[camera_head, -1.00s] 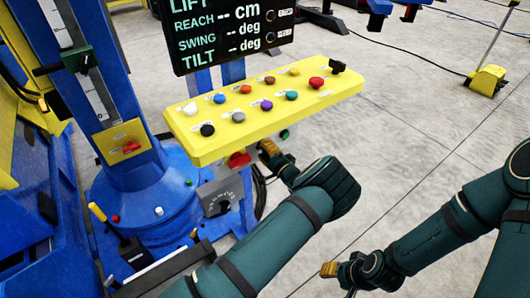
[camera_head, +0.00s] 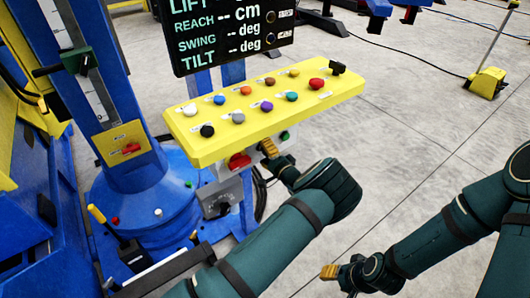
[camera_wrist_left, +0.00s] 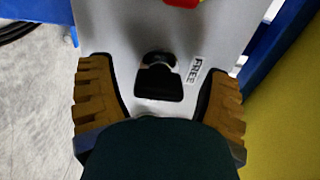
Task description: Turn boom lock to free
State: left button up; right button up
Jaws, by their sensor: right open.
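The black lock knob (camera_wrist_left: 158,78) stands on a light grey plate (camera_wrist_left: 115,30) in the left wrist view, with a FREE label (camera_wrist_left: 195,71) to its right. My left gripper (camera_wrist_left: 160,95) is open, with one tan finger on each side of the knob; whether either finger touches it I cannot tell. In the head view the left gripper (camera_head: 269,149) is just below the yellow console, and the knob cannot be made out there. My right gripper (camera_head: 330,272) is open and empty, low over the floor at the bottom.
The yellow console (camera_head: 265,120) with several coloured buttons is just above my left gripper. A red knob (camera_head: 239,161) and a grey dial box (camera_head: 220,195) are to its left. The blue machine column (camera_head: 110,90) stands further left.

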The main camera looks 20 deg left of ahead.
pick_arm(q)
jog(key=v, duration=1.2)
dwell(0.4)
